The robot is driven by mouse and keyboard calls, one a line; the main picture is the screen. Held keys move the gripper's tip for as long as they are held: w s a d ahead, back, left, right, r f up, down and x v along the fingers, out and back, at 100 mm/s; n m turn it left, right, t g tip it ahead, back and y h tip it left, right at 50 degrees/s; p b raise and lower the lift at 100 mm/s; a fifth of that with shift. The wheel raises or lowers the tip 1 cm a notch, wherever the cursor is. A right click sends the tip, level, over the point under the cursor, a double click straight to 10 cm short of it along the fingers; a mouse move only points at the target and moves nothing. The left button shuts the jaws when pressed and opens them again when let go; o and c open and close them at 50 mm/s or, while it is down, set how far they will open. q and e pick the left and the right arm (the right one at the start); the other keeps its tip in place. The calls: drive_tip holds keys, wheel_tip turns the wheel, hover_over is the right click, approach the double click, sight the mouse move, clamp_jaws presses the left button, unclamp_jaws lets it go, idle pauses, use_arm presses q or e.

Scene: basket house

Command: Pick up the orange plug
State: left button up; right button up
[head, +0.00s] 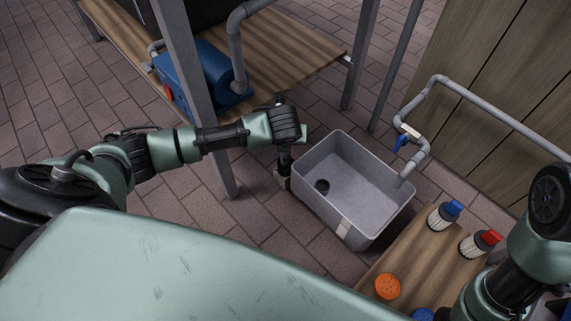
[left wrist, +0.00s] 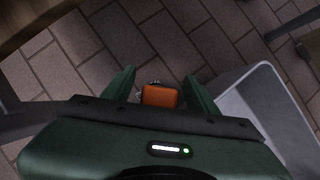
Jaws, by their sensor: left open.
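In the left wrist view an orange block-like piece (left wrist: 160,96) with a small metal fitting on its far edge shows between my left gripper's fingers; it looks like the orange plug. My left gripper (left wrist: 160,80) is open, with a finger on each side of it and visible gaps. I cannot tell its height relative to the fingertips. In the head view my left gripper (head: 284,172) points down just left of the grey basin (head: 352,180), and the orange piece is hidden there. My right arm shows at the right edge; its gripper is out of view.
A wooden bench (head: 425,255) at lower right holds a round orange cap with holes (head: 387,287), a blue-topped filter (head: 444,214) and a red-topped filter (head: 479,243). A metal post (head: 195,100) and a blue pump (head: 200,80) stand near my left arm. Pipes run at right.

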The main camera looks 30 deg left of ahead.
use_arm(q)
drive_tip(key=shift+w+f, duration=0.1)
clamp_jaws()
idle(0.4)
